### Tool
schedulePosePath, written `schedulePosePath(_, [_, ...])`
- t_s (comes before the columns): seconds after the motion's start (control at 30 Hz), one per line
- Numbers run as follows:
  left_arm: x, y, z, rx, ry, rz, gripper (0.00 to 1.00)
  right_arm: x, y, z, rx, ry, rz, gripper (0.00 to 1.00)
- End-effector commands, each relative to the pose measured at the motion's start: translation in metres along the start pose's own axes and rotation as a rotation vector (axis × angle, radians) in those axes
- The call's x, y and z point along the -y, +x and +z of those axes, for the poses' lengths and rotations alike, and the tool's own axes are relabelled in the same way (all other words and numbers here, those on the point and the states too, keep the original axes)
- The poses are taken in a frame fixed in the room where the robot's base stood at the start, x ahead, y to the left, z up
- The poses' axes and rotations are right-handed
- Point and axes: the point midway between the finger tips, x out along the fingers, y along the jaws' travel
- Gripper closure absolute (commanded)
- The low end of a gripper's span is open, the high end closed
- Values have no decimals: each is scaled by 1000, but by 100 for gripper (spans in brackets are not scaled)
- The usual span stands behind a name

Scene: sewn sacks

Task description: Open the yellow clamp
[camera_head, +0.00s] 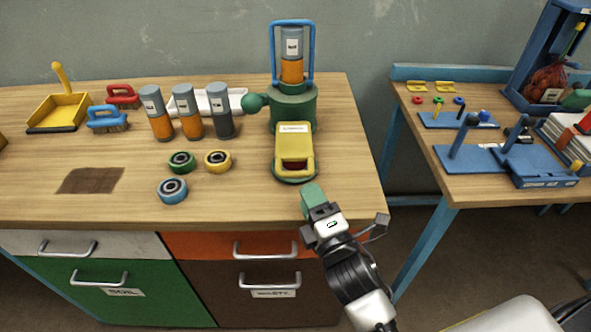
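The yellow clamp (294,139) is a flat yellow plate with a loop-shaped handle at its near end. It lies down over the front of a green machine (293,109) on the wooden workbench, with a round green base and a little red showing under the handle. My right gripper (311,194) has green fingertips and is just in front of the clamp, near the bench's front edge, apparently apart from it. The fingers overlap in this view, so their opening is hidden. My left gripper is out of view.
A blue frame (292,45) holds a grey-orange cylinder above the machine. A green ball knob (255,102) sticks out left. Several grey-orange cylinders (187,112), rings (218,160), brushes (107,118) and a yellow dustpan (59,110) stand left. A second table (470,184) is at right.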

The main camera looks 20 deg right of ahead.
Motion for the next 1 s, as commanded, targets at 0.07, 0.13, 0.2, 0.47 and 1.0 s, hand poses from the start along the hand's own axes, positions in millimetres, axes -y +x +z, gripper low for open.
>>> schedulePosePath(0.07, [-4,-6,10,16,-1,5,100,-4,18,0,0,-1,4,60])
schedulePosePath(0.13, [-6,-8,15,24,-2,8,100,-2,31,0,0,0,2,60])
schedulePosePath(0.2, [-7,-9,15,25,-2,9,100,-2,42,0,0,2,2,60])
schedulePosePath(0.47, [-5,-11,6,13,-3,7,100,0,64,0,0,2,0,60])
schedulePosePath(1.0, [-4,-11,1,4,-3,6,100,0,66,0,0,2,-1,99])
